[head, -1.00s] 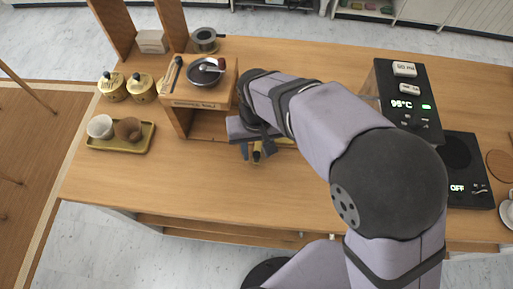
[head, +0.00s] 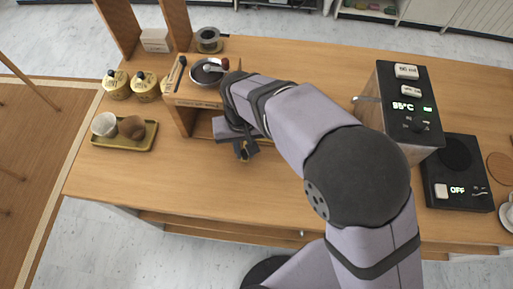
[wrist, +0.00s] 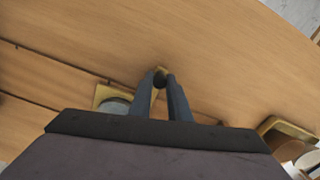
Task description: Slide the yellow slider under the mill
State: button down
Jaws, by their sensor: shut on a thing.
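The wooden mill stand (head: 178,101) is at the back left of the counter. It has a dark bowl on top and an open space below. My gripper (head: 245,154) is low over the counter in front of that opening, on its right side. In the wrist view my gripper (wrist: 160,76) is shut on a small dark knob with a yellowish edge. The yellow slider (wrist: 101,95) shows beside the fingers, with a grey round thing on it; the fingers and wrist hide the rest. In the head view my arm hides the slider.
A yellow tray (head: 97,146) with a white cup and a brown cup stands left of the mill. A black control box (head: 407,100) and a scale-like black plate (head: 457,180) are at the right. The counter front is clear.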

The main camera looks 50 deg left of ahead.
jog(key=shift+s+a, duration=0.3)
jog(key=shift+a, duration=0.05)
jog(key=c, duration=1.7)
grip_release()
jog(key=shift+o, duration=0.2)
jog(key=shift+r+b, duration=1)
jog(key=shift+r, duration=2.7)
